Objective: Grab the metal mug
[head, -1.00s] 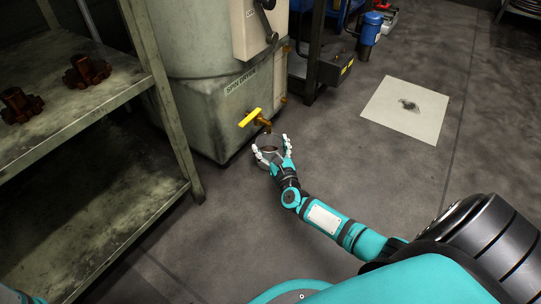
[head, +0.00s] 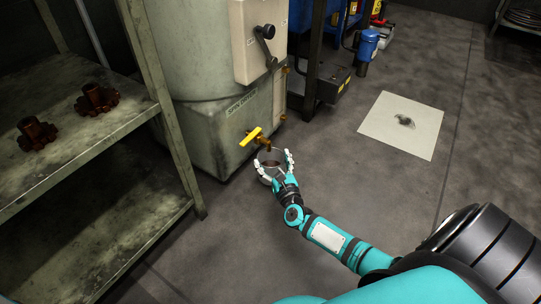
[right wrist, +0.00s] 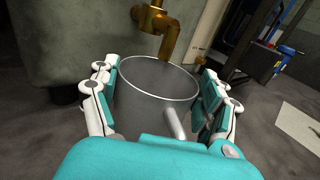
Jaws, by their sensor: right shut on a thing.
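The metal mug (right wrist: 155,95) is a grey cylinder with a bright rim and a handle that points toward my wrist in the right wrist view. It also shows in the head view (head: 270,160), small and upright. My right gripper (right wrist: 160,100) is shut on the mug, with its white and teal fingers on both sides of the body. In the head view the right gripper (head: 275,165) is beneath the yellow-handled tap of the tank. The brass spout (right wrist: 168,42) is just behind and above the mug's rim. My left gripper is out of view.
The grey-green tank (head: 215,120) stands behind the mug, with a yellow tap handle (head: 251,137). A metal shelf (head: 90,150) with two rusty gear parts is on the left. A white sheet with a dark stain (head: 402,125) lies on the floor at right.

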